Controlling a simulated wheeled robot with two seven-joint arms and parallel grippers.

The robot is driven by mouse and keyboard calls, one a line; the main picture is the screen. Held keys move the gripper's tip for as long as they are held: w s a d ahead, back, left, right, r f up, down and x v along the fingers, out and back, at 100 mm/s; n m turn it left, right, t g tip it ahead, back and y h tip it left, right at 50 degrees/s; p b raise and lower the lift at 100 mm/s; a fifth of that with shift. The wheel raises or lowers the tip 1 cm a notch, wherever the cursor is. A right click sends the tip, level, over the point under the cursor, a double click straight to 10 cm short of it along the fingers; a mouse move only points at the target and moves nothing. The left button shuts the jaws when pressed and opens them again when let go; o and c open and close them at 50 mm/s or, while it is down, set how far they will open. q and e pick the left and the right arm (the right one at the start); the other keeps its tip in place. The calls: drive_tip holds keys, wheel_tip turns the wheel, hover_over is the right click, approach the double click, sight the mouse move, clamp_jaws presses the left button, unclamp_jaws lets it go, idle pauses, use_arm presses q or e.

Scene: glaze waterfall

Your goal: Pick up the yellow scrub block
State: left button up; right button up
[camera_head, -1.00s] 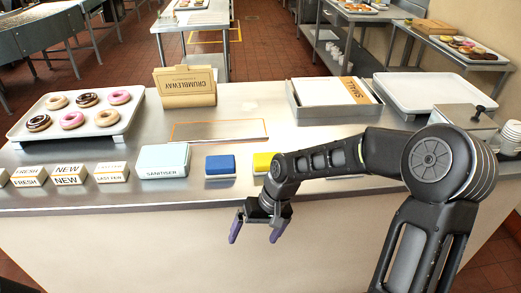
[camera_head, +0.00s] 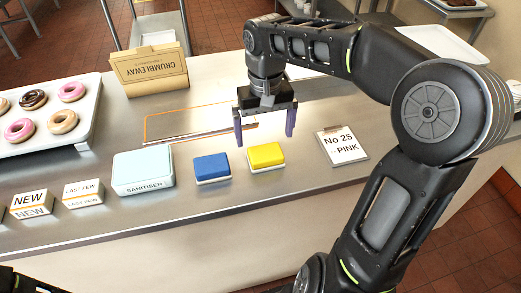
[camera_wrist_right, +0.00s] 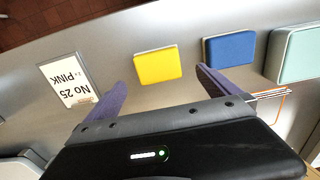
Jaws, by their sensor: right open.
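The yellow scrub block (camera_head: 267,154) lies on the steel counter with its pale underside down, right of the blue block (camera_head: 212,167). My right gripper (camera_head: 265,139) is open and empty, its purple fingers pointing down just behind and above the yellow block. In the right wrist view, the yellow block (camera_wrist_right: 158,65) shows ahead, between the lines of the two open fingers (camera_wrist_right: 161,78). The blue block (camera_wrist_right: 229,48) shows beyond the right-hand finger there. My left gripper is not in view.
A sanitiser box (camera_head: 143,170) stands left of the blue block. A "No 25 PINK" card (camera_head: 342,146) lies right of the yellow block. A doughnut tray (camera_head: 88,118) and a Crumbleway folder (camera_head: 150,72) are farther left. The counter's front edge is close to the blocks.

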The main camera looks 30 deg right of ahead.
sight(266, 152)
drive_tip(key=shift+s, duration=0.1)
drive_tip(key=shift+f, duration=1.3)
drive_tip(key=shift+f, duration=0.1)
wheel_tip(266, 152, down, 5)
drive_tip(key=shift+d+f+p, duration=0.1)
drive_tip(key=shift+d+p, duration=0.05)
drive_tip(key=shift+p, duration=0.5)
drive_tip(key=shift+c, duration=0.3)
drive_tip(key=c, duration=1.2)
